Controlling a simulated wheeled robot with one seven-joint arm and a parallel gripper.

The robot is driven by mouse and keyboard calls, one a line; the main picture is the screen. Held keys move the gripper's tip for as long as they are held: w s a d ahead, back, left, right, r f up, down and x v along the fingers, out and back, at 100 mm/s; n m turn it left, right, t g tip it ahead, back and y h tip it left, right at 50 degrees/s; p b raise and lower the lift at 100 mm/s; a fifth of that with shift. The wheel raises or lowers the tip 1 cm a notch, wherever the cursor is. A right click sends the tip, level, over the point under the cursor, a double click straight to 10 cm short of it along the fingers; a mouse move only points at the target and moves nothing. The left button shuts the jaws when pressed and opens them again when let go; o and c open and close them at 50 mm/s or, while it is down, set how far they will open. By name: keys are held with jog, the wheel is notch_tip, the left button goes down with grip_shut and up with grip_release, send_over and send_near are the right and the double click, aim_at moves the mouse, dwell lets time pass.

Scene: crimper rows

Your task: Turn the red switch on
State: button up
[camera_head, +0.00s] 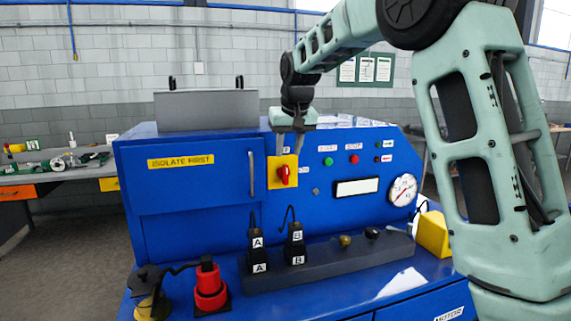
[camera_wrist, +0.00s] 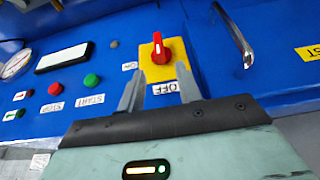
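The red switch (camera_head: 284,175) is a rotary knob on a yellow plate (camera_head: 275,163) on the blue machine's front. It also shows in the wrist view (camera_wrist: 161,50), its ridge roughly upright and in line with the OFF label (camera_wrist: 165,88). The ON label (camera_wrist: 129,66) is left of the plate there. My gripper (camera_head: 289,153) points down from above at the plate's upper part. In the wrist view my gripper (camera_wrist: 159,70) is open, its two fingers apart and empty, with the knob beyond the tips. I see no contact with the knob; the exact gap is unclear.
A vertical door handle (camera_head: 251,173) is left of the switch. Green (camera_head: 328,162) and red (camera_head: 354,159) buttons, a display (camera_head: 356,187) and a gauge (camera_head: 402,190) are to its right. Black plugs (camera_head: 295,243) and a red connector (camera_head: 209,286) stand on the ledge below.

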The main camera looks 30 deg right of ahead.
aim_at(286, 166)
jog(key=p+x, duration=0.1)
jog(key=x, duration=0.6)
grip_shut()
